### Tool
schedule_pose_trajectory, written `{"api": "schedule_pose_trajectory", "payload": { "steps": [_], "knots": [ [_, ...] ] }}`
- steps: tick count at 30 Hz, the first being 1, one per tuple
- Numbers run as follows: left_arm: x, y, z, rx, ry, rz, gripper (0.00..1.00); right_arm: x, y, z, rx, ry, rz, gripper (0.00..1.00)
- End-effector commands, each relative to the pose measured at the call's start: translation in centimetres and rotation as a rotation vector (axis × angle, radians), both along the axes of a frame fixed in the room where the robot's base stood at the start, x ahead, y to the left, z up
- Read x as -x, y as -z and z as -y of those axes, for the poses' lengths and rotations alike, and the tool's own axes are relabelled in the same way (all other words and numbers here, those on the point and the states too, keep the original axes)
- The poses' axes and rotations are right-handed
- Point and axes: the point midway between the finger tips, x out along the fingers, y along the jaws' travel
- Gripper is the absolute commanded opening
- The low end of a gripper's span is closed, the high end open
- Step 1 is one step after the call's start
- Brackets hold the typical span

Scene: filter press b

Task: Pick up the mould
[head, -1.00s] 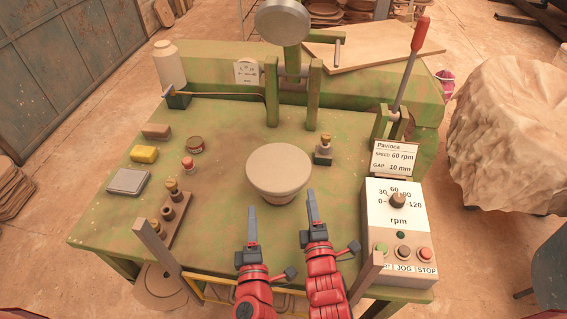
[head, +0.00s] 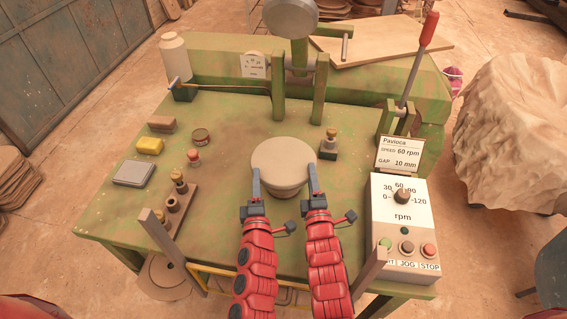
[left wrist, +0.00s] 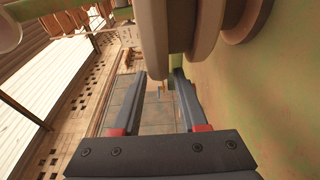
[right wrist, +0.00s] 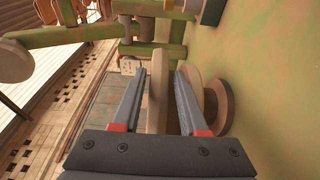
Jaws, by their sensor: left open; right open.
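The mould (head: 284,158) is a pale beige round piece with a wide flat top and a narrower stepped base. It stands upright on the green table in the head view. My left gripper (head: 256,176) is open at its left side, and my right gripper (head: 312,172) is open at its right side. In the right wrist view the rim of the mould (right wrist: 157,75) shows between the open fingers (right wrist: 162,78). In the left wrist view the mould (left wrist: 152,35) is close beyond the open fingertips (left wrist: 168,75). I cannot tell whether any finger touches it.
A control box (head: 403,225) stands at right. Two green uprights (head: 319,88) stand behind the mould.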

Motion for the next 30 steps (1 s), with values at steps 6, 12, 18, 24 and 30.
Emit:
{"api": "schedule_pose_trajectory", "payload": {
  "steps": [6,12,18,24,30],
  "knots": [
    [-4.2,0.0,-0.5,0.000,-0.004,0.000,0.42,-2.9,-0.1,-0.2,0.000,0.001,0.001,0.42],
    [-6.6,0.1,-0.7,0.000,-0.004,-0.003,0.42,-4.6,0.0,-0.4,-0.001,0.000,0.000,0.42],
    [-7.4,0.0,-0.8,0.000,-0.003,-0.001,0.42,-5.1,0.0,-0.5,0.000,0.000,0.000,0.42],
    [-7.4,0.0,-0.8,0.000,-0.002,-0.001,0.42,-5.1,0.0,-0.5,0.000,-0.001,0.000,0.42],
    [-7.4,0.0,-0.8,0.000,-0.002,-0.001,0.15,-5.1,0.0,-0.5,0.000,-0.001,0.000,0.15]
  ]
}}
